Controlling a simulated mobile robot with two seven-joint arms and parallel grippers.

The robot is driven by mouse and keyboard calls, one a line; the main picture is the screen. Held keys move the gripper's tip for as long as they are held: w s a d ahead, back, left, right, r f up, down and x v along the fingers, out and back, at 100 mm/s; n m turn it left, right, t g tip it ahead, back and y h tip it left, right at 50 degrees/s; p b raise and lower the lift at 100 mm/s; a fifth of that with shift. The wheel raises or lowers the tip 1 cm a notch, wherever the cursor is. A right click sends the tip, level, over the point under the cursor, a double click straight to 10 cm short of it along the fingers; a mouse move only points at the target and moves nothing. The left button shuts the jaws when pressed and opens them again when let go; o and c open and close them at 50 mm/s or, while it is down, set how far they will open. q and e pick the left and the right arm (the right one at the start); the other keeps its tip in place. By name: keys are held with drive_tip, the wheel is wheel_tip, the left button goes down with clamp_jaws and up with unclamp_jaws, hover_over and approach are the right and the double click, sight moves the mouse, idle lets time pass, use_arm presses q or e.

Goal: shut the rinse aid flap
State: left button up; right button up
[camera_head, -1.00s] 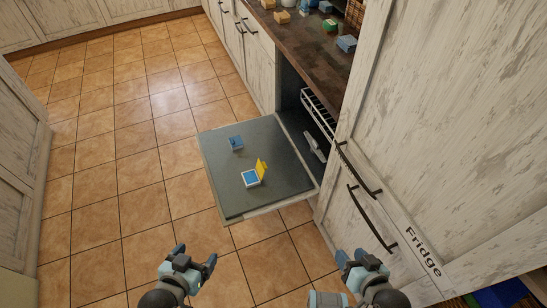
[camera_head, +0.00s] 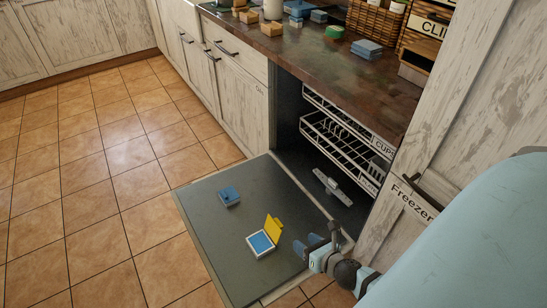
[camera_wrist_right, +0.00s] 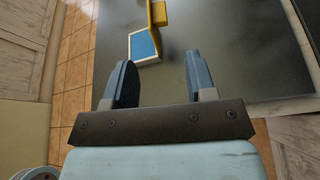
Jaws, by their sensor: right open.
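The yellow rinse aid flap (camera_head: 273,229) stands up, open, at the edge of a white-rimmed blue compartment (camera_head: 261,242) on the lowered dishwasher door (camera_head: 215,249). In the right wrist view the flap (camera_wrist_right: 157,14) and the blue compartment (camera_wrist_right: 144,45) lie beyond the fingertips. My right gripper (camera_head: 308,243) is open and empty, just right of the flap and apart from it in the head view. Its two fingers (camera_wrist_right: 160,72) show spread in the right wrist view. My left gripper is out of view.
A small blue block-like part (camera_head: 229,196) sits farther back on the door. The dishwasher racks (camera_head: 340,145) and a grey spray arm (camera_head: 332,187) are at the door's right. The counter (camera_head: 330,65) holds several items. The tiled floor (camera_head: 110,180) at left is clear.

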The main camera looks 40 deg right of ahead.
sight(279, 224)
drive_tip(key=b+x, duration=0.2)
drive_tip(key=x, duration=1)
drive_tip(key=shift+a, duration=0.1)
drive_tip(key=shift+w+f, duration=0.15)
drive_tip(key=shift+w, duration=0.3)
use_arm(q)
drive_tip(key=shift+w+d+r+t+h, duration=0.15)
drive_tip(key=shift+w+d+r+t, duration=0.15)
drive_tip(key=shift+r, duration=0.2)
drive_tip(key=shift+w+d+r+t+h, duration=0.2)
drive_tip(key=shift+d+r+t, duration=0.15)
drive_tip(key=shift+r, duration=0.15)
use_arm(e)
drive_tip(key=c, duration=0.9)
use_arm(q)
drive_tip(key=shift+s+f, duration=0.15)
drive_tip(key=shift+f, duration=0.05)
use_arm(e)
clamp_jaws()
